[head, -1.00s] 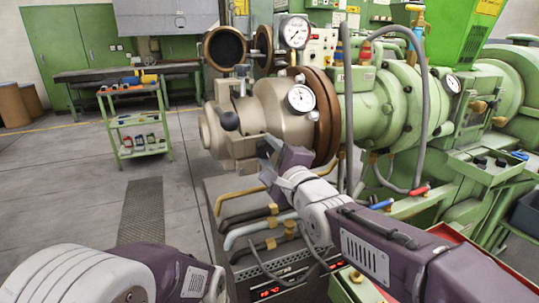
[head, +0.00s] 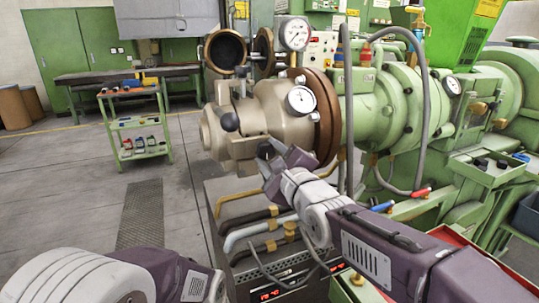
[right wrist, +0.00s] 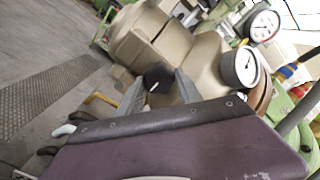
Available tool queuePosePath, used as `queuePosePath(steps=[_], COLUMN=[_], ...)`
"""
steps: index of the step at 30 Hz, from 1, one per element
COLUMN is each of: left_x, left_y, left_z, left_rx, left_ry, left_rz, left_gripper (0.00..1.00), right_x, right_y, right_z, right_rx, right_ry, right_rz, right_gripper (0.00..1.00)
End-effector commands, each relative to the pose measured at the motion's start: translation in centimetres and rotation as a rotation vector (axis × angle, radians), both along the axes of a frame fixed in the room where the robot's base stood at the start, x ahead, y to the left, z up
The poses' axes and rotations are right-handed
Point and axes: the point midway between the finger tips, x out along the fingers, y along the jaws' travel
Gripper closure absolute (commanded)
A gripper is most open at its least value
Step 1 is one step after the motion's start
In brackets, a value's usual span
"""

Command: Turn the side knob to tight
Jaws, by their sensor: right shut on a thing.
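The side knob (right wrist: 158,77) is dark and round with a white mark on its face. In the right wrist view it sits between the two grey fingers of my right gripper (right wrist: 158,90), which is shut on it. In the head view my right gripper (head: 270,152) is at the near side of the beige die head (head: 275,110), and its fingers mostly hide the knob. My left arm shows at the lower left of the head view, but its gripper is out of view.
Pressure gauges (head: 301,99) sit above. Pipes and hoses (head: 262,230) lie below. A green cart (head: 137,120) stands on open floor at the left.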

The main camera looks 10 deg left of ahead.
Motion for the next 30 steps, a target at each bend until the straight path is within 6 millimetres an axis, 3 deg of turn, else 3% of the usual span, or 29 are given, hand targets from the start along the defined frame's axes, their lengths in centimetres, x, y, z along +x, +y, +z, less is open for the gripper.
queuePosePath(steps=[3,4,6,17,30], left_x=[0.0,0.0,0.0,0.0,0.0], left_y=[0.0,0.0,0.0,0.0,0.0], left_z=[0.0,0.0,0.0,0.0,0.4], left_rx=[0.000,0.000,0.000,0.000,0.000], left_ry=[0.000,0.000,0.000,0.000,0.000], left_rz=[0.000,0.000,0.000,0.000,0.000], left_gripper=[1.00,1.00,1.00,1.00,1.00], right_x=[0.0,0.0,0.0,-0.3,-6.9], right_y=[0.0,0.0,0.0,-0.2,-4.6], right_z=[-0.1,-0.1,-0.1,0.0,0.1], right_rx=[0.000,0.000,0.000,-0.001,0.000], right_ry=[0.004,0.004,0.003,0.001,0.000], right_rz=[0.000,0.000,0.000,0.000,0.000], right_gripper=[0.99,0.56,0.37,0.37,0.37])
